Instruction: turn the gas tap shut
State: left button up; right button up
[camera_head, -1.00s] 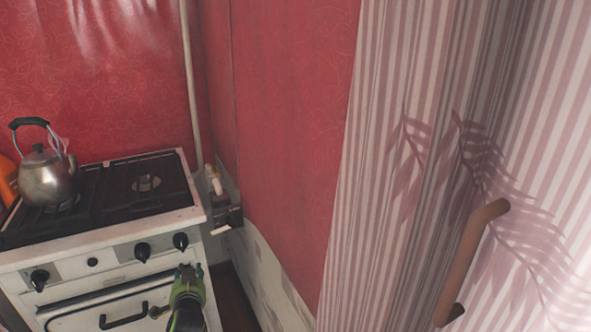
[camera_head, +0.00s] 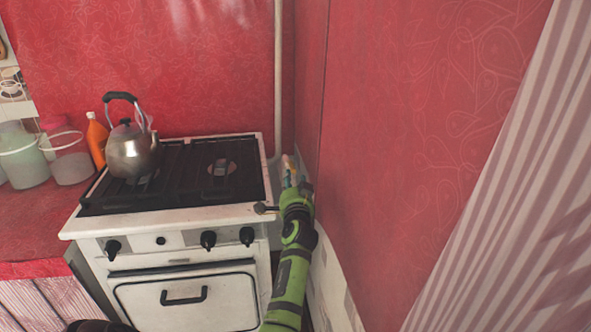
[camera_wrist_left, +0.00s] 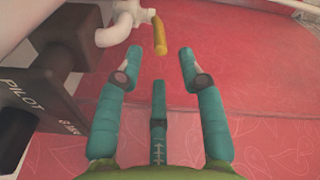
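The gas tap has a yellow handle (camera_wrist_left: 160,36) on a white elbow pipe fitting (camera_wrist_left: 122,25) at the top of the left wrist view. My left gripper (camera_wrist_left: 161,54) is open, its teal fingers spread with nothing between them. The yellow handle hangs just beyond the gap between the fingertips, apparently not touching them. My right gripper is not in view.
A dark box marked PILOT (camera_wrist_left: 50,90) sits close left of the fingers. The white stove (camera_head: 190,215) carries a metal kettle (camera_head: 132,152). A pale vertical pipe (camera_head: 278,80) runs down the red wall (camera_head: 400,130). Buckets (camera_head: 70,160) stand left.

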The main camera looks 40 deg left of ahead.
aim_at(293, 169)
pick_arm(q)
jog(key=b+x, duration=0.1)
jog(key=x, duration=0.3)
jog(key=shift+w+a+f, duration=0.1)
jog(key=shift+w+a, duration=0.1)
jog(key=shift+a, duration=0.1)
jog(key=shift+w+a, duration=0.35)
jog(key=shift+w, duration=0.05)
